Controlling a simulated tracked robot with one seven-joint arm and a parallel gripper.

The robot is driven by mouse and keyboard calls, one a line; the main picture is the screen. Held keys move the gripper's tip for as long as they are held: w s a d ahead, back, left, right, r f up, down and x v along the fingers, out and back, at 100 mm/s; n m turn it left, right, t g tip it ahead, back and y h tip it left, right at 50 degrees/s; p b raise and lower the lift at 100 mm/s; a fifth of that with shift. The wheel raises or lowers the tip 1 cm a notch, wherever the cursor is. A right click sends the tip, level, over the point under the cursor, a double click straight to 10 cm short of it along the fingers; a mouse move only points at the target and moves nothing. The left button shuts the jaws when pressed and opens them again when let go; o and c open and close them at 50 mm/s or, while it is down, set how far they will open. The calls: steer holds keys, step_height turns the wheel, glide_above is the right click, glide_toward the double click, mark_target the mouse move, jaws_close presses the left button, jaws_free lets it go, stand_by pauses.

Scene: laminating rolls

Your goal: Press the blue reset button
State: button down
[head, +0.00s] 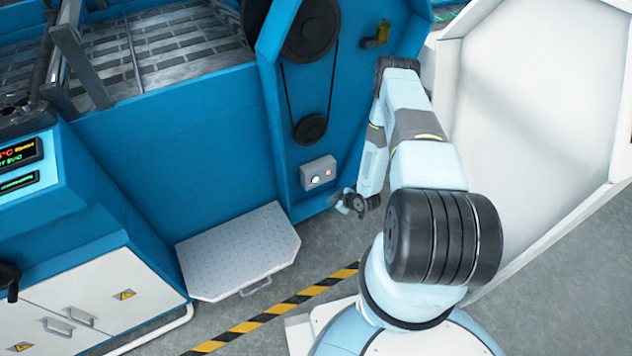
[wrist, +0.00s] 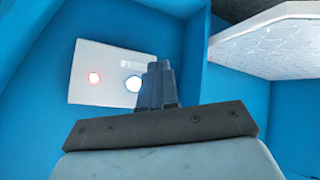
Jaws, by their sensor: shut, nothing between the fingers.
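A grey control box (head: 318,172) is fixed low on the blue machine panel; it also shows in the wrist view (wrist: 112,62). The blue reset button (head: 316,179) glows bluish white, and in the wrist view it is a bright disc with a blue rim (wrist: 132,84). My gripper (head: 338,201) is shut and empty, below and right of the box in the head view. In the wrist view its fingertips (wrist: 157,66) appear just right of the blue button; contact cannot be told.
A grey tread-plate step (head: 238,250) lies on the floor left of the box. A belt and pulleys (head: 310,128) are above the box. A large white panel (head: 525,120) stands open at right. A yellow-black stripe (head: 270,315) crosses the floor.

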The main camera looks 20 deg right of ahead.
steer(key=shift+w, duration=0.15)
steer(key=w+a, duration=0.2)
steer(key=w, duration=0.6)
steer(key=shift+w+a, duration=0.15)
stand_by(2.1)
steer(key=shift+w+a+r, duration=0.1)
steer(key=shift+w, duration=0.3)
steer(key=shift+w+a, duration=0.15)
steer(key=shift+w, duration=0.25)
stand_by(0.7)
steer(key=shift+s, duration=0.15)
steer(key=shift+s+d, duration=0.25)
steer(key=shift+s, duration=0.45)
steer(key=shift+s, duration=0.15)
steer(key=shift+s+d, duration=0.2)
steer(key=shift+s, duration=0.55)
steer(key=shift+s+d, duration=0.25)
steer(key=shift+s, duration=0.5)
steer(key=shift+s+d, duration=0.2)
steer(key=shift+s, duration=0.55)
